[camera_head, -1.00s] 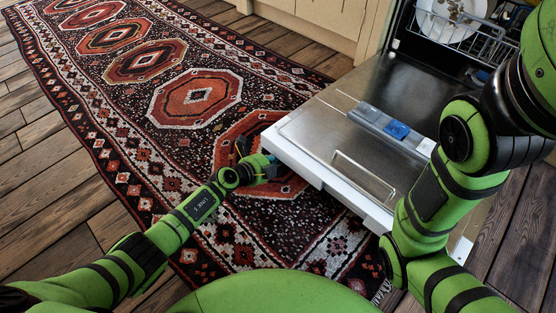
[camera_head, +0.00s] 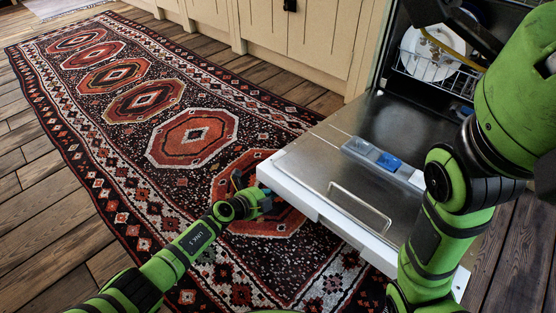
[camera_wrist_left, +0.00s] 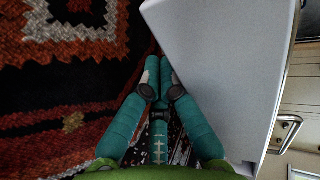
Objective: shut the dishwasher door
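The dishwasher door (camera_head: 330,170) hangs open, its steel inner face up, with a blue and grey dispenser and a bar handle (camera_head: 360,208) near its white front edge. My left gripper (camera_head: 266,200) is at the door's near-left corner, low beside the white edge. In the left wrist view its fingers (camera_wrist_left: 157,72) are together and empty, right beside the white door panel (camera_wrist_left: 220,65); contact is unclear. My right arm reaches over the door's right side. A dark part, apparently my right gripper (camera_head: 450,22), is before the dishwasher opening; its fingers are unclear.
A rack (camera_head: 425,68) with white plates (camera_head: 430,50) sits inside the dishwasher. A patterned rug (camera_head: 140,140) covers the floor left of and below the door. Cream cabinets (camera_head: 315,35) stand behind. The rug is clear of objects.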

